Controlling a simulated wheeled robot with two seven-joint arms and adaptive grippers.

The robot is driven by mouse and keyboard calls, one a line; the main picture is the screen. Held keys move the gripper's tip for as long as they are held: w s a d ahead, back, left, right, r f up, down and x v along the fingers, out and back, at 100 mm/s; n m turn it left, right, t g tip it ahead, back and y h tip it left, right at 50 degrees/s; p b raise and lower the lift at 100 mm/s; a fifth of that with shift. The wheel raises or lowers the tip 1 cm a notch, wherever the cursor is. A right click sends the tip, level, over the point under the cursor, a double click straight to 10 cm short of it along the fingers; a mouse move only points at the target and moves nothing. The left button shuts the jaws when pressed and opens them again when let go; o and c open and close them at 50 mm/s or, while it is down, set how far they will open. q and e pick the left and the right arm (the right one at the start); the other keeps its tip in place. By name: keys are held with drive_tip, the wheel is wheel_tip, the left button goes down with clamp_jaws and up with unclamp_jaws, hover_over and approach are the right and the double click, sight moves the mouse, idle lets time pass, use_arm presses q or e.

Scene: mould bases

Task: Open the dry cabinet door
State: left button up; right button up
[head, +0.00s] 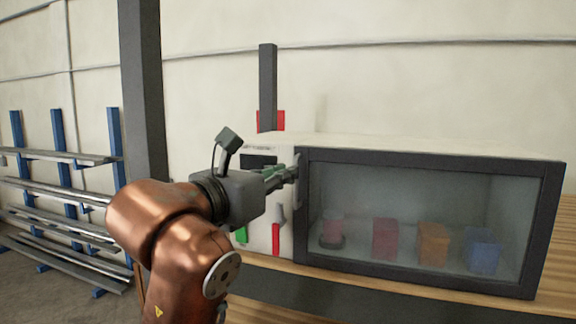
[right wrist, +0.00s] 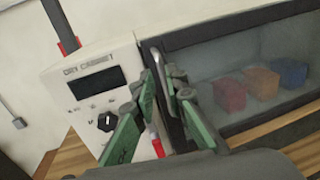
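The dry cabinet (head: 410,146) is a white box with a wide glass door (head: 400,165) in a dark frame. The door looks shut. In the right wrist view, the door's pale upright handle (right wrist: 156,60) is at the left edge of the dark door frame (right wrist: 175,110). My right gripper (head: 292,172) is at this edge, in front of the cabinet. In the right wrist view its green-padded fingers (right wrist: 162,80) stand apart on either side of the handle. Contact with the handle cannot be made out. My left gripper is not in view.
Several coloured blocks (head: 433,244) stand behind the glass. The control panel (right wrist: 95,85) has a dark display and a black knob (right wrist: 106,122). The cabinet stands on a wooden bench (head: 345,282). A dark post (head: 143,90) and a rack of metal bars (head: 62,200) are at left.

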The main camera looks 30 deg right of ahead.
sight(295, 203)
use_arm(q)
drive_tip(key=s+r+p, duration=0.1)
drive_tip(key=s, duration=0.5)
use_arm(e)
drive_tip(key=d, duration=0.3)
drive_tip(key=shift+w+r, duration=0.25)
drive_tip(key=shift+w, duration=0.1)
drive_tip(key=shift+w+d+f, duration=0.3)
drive_tip(key=shift+w+d, duration=0.25)
drive_tip(key=shift+w, duration=0.2)
drive_tip(key=shift+d+f, duration=0.1)
drive_tip(key=shift+d, duration=0.15)
clamp_jaws()
drive_tip(key=shift+a, duration=0.1)
unclamp_jaws()
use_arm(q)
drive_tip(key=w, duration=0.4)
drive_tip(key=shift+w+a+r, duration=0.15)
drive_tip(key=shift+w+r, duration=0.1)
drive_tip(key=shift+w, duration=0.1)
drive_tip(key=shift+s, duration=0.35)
use_arm(e)
drive_tip(key=shift+a, duration=0.1)
